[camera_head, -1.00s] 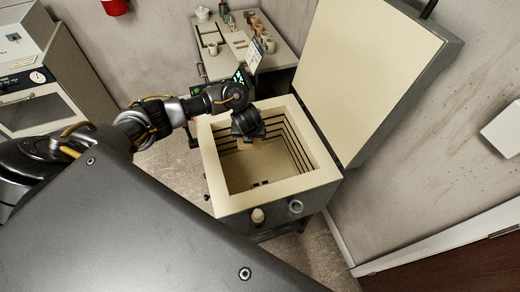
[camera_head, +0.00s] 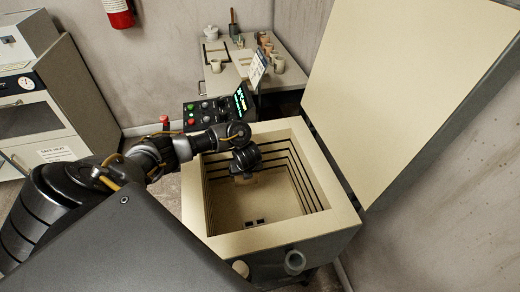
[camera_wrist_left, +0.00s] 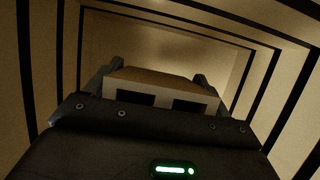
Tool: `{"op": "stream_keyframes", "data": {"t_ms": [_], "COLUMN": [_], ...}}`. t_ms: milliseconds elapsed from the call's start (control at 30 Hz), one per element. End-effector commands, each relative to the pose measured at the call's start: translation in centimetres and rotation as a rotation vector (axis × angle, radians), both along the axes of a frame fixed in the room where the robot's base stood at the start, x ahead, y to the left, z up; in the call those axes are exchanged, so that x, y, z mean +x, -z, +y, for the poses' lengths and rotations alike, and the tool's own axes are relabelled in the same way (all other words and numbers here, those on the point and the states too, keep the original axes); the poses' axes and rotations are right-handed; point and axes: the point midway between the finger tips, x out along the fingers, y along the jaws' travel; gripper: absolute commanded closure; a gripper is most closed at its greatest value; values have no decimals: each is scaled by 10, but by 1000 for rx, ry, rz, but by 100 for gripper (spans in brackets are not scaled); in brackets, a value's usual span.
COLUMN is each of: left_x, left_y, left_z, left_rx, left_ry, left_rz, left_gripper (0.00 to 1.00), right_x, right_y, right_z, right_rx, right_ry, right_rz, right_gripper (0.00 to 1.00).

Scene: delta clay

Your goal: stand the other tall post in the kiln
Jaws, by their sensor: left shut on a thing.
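The open kiln (camera_head: 341,218) has a pale square rim and a deep chamber with dark grooves round its walls. My left gripper (camera_head: 246,171) is inside the mouth of the chamber, near the back wall. It is shut on a tall post (camera_wrist_left: 160,84), a cream block with two dark rectangular holes in its end. The fingers (camera_wrist_left: 155,82) grip it on both sides in the left wrist view. The post's far end is hidden there. Two small dark openings (camera_head: 254,222) show low at the front of the chamber, perhaps the first post's end. My right gripper is not in view.
The raised kiln lid (camera_head: 400,90) stands at the right. A control panel (camera_head: 210,110) is behind my left wrist. A table (camera_head: 292,78) with several cups is at the back. The chamber's middle looks clear.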

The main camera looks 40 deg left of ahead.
Motion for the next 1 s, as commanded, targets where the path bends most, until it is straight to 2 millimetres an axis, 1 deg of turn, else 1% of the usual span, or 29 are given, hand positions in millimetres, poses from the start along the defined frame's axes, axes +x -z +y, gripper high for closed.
{"op": "stream_keyframes", "data": {"t_ms": [33, 133, 267, 333, 367, 500, 633, 733, 867, 933, 1000], "left_x": [0, -1, -1, -1, -1, -1, -1, 0, 1, 0, 0], "left_y": [12, 16, 16, 20, 24, 52, 72, 78, 79, 87, 98], "left_z": [1, 2, 2, 2, 2, 1, 1, 0, 0, 0, 0], "left_rx": [0, 1, 1, 1, 1, 1, 1, -1, 0, 0, 1], "left_ry": [-2, -3, -3, -3, -3, -3, 0, 0, 0, 0, 1], "left_rz": [-1, -1, -1, -1, 1, 1, 1, -1, -1, 0, 1], "left_gripper": [52, 52, 52, 52, 52, 52, 52, 52, 52, 52, 52], "right_x": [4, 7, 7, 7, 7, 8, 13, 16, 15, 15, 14], "right_y": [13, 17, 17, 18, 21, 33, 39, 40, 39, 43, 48], "right_z": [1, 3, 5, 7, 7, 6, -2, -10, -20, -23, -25], "right_rx": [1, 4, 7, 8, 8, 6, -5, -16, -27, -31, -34], "right_ry": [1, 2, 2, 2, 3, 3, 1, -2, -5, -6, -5], "right_rz": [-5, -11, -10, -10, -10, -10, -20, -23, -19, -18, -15], "right_gripper": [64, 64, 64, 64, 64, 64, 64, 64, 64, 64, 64]}}
